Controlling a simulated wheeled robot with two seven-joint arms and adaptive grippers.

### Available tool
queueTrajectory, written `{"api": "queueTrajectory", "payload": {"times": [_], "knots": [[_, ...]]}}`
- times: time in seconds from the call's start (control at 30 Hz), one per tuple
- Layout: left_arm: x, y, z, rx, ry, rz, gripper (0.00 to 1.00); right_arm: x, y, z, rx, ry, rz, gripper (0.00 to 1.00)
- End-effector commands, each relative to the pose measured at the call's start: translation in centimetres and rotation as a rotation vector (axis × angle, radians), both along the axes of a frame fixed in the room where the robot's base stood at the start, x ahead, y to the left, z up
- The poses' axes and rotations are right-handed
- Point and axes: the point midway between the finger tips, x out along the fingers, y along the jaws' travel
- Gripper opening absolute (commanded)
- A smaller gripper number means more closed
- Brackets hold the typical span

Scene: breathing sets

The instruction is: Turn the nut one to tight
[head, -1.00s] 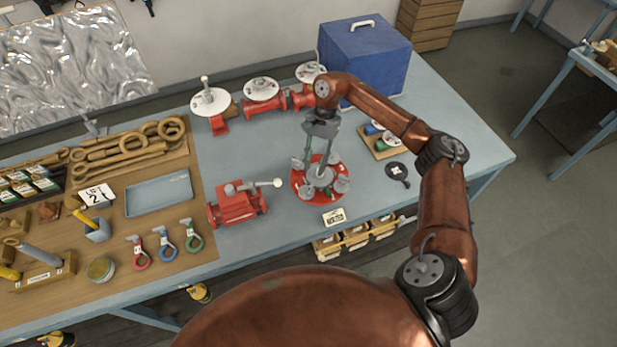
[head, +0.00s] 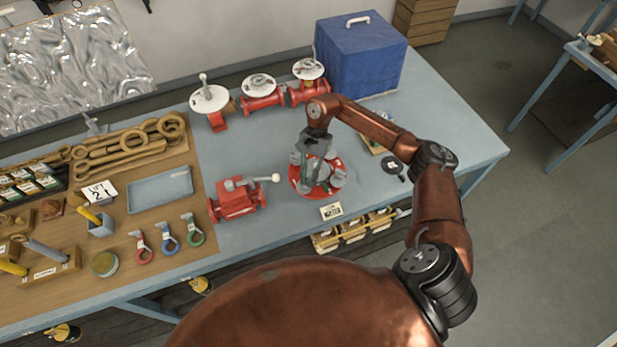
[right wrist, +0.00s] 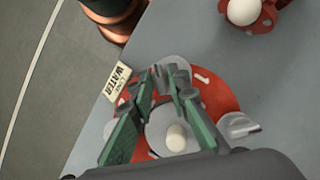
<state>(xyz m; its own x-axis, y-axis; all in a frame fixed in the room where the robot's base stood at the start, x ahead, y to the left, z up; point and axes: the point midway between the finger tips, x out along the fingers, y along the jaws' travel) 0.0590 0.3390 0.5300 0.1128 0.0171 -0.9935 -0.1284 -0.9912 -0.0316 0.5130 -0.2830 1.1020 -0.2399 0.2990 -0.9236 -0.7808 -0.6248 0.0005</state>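A round red flange (head: 309,190) lies on the blue-grey bench, with several grey nuts and a grey centre cap around its top. My right gripper (head: 316,165) points down just above it. In the right wrist view its green fingers (right wrist: 164,80) stand apart, with a gap between the tips. A grey nut (right wrist: 176,65) is at or just beyond the tips; I see no clear grip on it. Another grey nut (right wrist: 238,126) sits at the flange's right edge. The grey centre cap with a pale knob (right wrist: 176,138) shows between the fingers. My left gripper is out of view.
A "WATER" label card (head: 331,211) stands before the flange. A red valve (head: 238,201) with a white-knobbed lever is to its left. Red pipe pieces with white discs (head: 260,86) and a blue box (head: 361,62) stand behind.

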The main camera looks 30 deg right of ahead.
Motion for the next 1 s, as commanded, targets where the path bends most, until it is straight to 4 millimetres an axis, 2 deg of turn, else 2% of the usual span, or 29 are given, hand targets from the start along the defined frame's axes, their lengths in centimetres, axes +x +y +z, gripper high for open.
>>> {"api": "queueTrajectory", "payload": {"times": [0.2,0.67,1.0], "knots": [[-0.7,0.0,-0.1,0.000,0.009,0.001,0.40,0.0,0.0,0.0,0.000,0.000,0.000,0.00],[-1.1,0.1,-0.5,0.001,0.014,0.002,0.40,0.0,-0.1,-0.1,0.000,0.000,-0.022,0.00],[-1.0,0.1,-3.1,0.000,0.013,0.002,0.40,-0.2,-0.2,-0.4,-0.001,-0.002,-0.209,0.00]]}}
